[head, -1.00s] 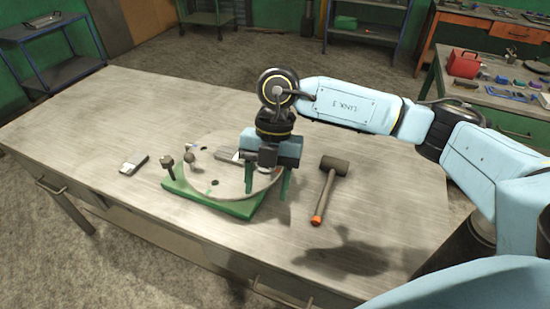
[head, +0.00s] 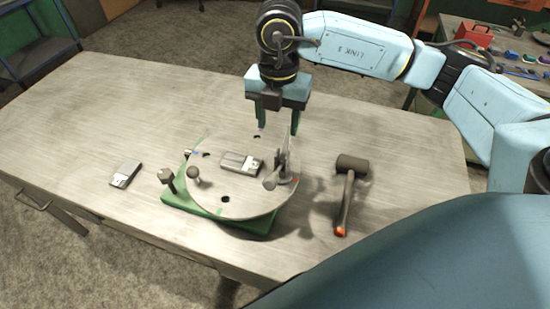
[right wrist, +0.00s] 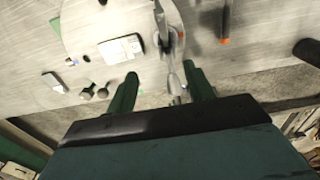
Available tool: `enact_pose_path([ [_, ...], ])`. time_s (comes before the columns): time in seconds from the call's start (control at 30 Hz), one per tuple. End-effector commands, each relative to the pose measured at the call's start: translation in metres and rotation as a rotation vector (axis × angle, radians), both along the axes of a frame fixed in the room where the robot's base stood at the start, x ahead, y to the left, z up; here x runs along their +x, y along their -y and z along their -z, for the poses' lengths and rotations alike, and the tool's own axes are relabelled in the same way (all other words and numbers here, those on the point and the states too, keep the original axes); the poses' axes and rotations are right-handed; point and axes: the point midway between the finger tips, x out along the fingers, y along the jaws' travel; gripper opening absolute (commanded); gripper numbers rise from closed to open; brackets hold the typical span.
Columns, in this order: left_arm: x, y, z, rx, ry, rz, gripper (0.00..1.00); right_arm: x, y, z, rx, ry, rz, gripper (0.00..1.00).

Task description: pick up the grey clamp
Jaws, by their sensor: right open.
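The grey clamp (head: 282,166) stands at the right part of a round pale disc (head: 240,206). It also shows in the right wrist view (right wrist: 166,36), beyond and partly between my fingers. My right gripper (head: 279,120) is open, with its green fingers pointing down, above and behind the clamp in the head view. In the right wrist view its fingers (right wrist: 162,85) are spread and no object is seen gripped. Whether a finger touches the clamp I cannot tell. My left gripper is not in view.
The disc sits on a green base (head: 190,207) with a dark knob bolt (head: 167,178) at its left. A grey box (head: 240,162) lies on the disc, another (head: 125,174) on the table to the left. A mallet (head: 347,195) lies right of the disc. The table's left part is mostly clear.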

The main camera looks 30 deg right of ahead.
Motion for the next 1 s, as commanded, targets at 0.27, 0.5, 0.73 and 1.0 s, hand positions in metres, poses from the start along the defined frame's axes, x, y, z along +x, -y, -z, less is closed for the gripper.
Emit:
enact_pose_path([
  [0.27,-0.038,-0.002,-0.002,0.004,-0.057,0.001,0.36,-0.001,0.0,0.047,0.001,-0.002,0.0,0.53],
  [0.5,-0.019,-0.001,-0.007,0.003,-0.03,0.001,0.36,-0.003,0.002,0.065,0.0,-0.004,0.001,0.53],
  [0.73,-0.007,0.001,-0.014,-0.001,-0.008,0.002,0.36,-0.005,0.005,0.098,0.0,-0.003,0.0,0.53],
  [1.0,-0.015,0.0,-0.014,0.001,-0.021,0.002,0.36,-0.005,0.005,0.106,0.0,0.0,-0.001,0.53],
])
